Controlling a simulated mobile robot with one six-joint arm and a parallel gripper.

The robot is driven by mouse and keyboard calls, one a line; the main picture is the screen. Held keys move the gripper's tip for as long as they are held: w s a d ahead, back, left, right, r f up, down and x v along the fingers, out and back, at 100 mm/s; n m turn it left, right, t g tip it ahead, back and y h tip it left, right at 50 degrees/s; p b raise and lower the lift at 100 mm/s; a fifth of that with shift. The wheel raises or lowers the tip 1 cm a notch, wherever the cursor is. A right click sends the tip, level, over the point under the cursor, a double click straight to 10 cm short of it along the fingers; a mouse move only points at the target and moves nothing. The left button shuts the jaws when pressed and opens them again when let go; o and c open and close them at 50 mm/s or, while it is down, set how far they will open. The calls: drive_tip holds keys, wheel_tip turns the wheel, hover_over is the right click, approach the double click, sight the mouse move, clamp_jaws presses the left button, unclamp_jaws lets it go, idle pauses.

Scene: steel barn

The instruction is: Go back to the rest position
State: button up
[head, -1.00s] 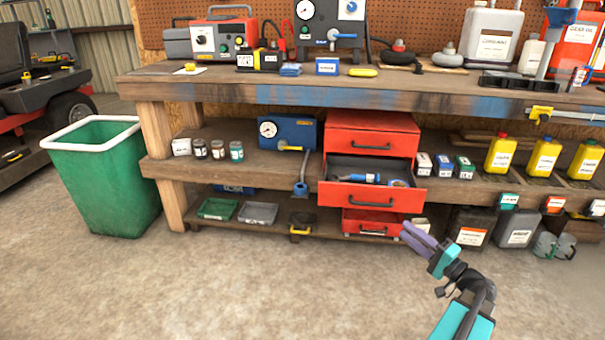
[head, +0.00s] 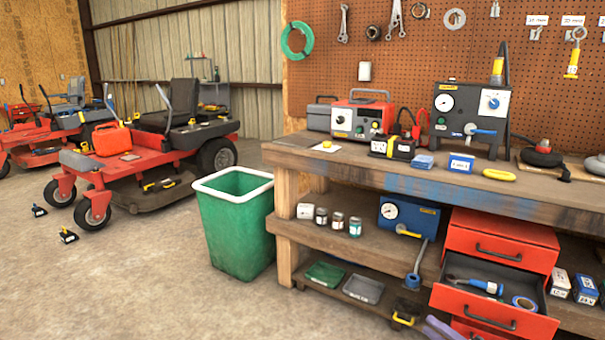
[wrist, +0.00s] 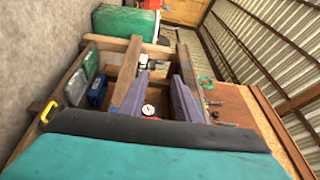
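My gripper (head: 440,328) shows only as purple fingertips at the bottom edge of the head view, in front of the lower red drawers. In the wrist view both purple fingers of my gripper (wrist: 160,84) stand apart, with nothing held between them. Through the gap I see parts of the workbench, including a round white gauge. The rest of my arm is out of the head view.
The wooden workbench (head: 400,180) fills the right side. A red drawer cabinet (head: 500,240) has its middle drawer (head: 490,311) pulled out, holding a blue tool and tape. A green bin (head: 240,225) stands left of the bench. A red mower (head: 110,160) is further left; open floor lies in front.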

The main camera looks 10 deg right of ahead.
drive_tip(key=w+a+n+g+y+p, duration=0.2)
drive_tip(key=a+g+p, duration=0.25)
drive_tip(key=a, duration=0.85)
drive_tip(key=s+a+f+n+g+p, duration=0.2)
drive_tip(key=s+a+g+p, duration=0.1)
drive_tip(key=a, duration=0.5)
drive_tip(key=s+a+f+n+g+y+p, duration=0.1)
drive_tip(key=s+a+f+g+p, duration=0.2)
drive_tip(key=a, duration=0.5)
drive_tip(key=s+a+f+n+g+p, duration=0.15)
drive_tip(key=a+g+p, duration=0.25)
drive_tip(key=a, duration=0.4)
drive_tip(key=s+a+f+n+g+h+p, duration=0.2)
drive_tip(key=s+g+h+p, duration=0.15)
drive_tip(key=s, duration=0.55)
drive_tip(key=s+a+f+n+g+h+p, duration=0.2)
drive_tip(key=s+a+g+p, duration=0.15)
drive_tip(key=s, duration=0.55)
drive_tip(key=s+d+f+h, duration=0.2)
drive_tip(key=d+h, duration=0.1)
drive_tip(key=d, duration=0.3)
drive_tip(key=s+d+f+n+h+p, duration=0.1)
drive_tip(key=s+d+h, duration=0.1)
drive_tip(key=d, duration=0.4)
drive_tip(key=shift+s+d+f+h, duration=0.15)
drive_tip(key=shift+s+f+h, duration=0.2)
drive_tip(key=shift+h, duration=0.5)
drive_tip(key=shift+w+g, duration=0.1)
drive_tip(key=shift+g, duration=0.15)
